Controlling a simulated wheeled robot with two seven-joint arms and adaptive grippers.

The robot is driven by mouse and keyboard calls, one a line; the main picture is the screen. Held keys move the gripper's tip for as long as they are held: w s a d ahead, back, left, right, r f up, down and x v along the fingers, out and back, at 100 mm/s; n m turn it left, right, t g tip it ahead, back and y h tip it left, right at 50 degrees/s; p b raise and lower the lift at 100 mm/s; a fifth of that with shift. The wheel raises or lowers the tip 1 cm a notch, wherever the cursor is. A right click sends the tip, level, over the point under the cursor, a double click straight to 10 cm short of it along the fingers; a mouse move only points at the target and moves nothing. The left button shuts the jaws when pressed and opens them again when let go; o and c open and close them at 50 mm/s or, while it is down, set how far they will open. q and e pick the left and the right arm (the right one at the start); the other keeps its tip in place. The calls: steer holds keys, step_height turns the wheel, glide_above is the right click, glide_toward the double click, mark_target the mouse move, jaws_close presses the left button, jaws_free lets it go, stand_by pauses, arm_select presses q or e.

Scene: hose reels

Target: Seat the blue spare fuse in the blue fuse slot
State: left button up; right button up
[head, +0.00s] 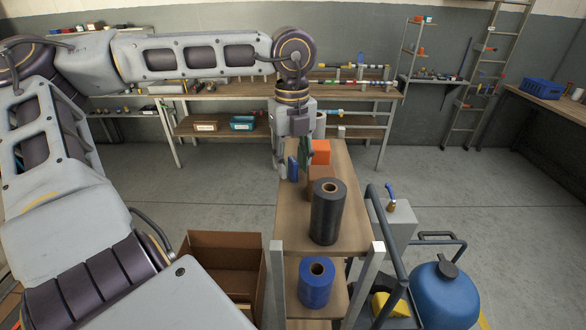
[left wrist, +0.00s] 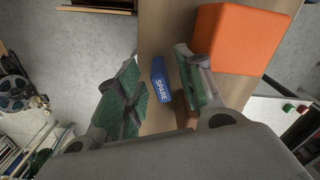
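The blue spare fuse (left wrist: 160,80) is a small blue block with the white word SPARE. In the left wrist view it sits between the two fingers of my left gripper (left wrist: 157,62); I see a gap to the left finger, but cannot tell whether the right finger touches it. The fingers are apart, with green inner pads. In the head view my left gripper (head: 295,152) points down at the far left end of the narrow wooden stand, and a blue piece (head: 292,169) shows below it. I cannot make out the blue fuse slot. My right gripper is not in view.
An orange block (head: 320,152) stands close to the right of my left gripper. A black roll (head: 327,212) stands nearer on the stand top (head: 352,232), and a blue roll (head: 317,283) is on its lower shelf. An open cardboard box (head: 225,250) is at left.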

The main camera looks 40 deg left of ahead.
mark_target(292, 158)
arm_select(q)
steer(key=shift+c, duration=0.3)
jaws_close()
steer(key=shift+r+b, duration=0.5)
steer(key=shift+r, duration=4.55)
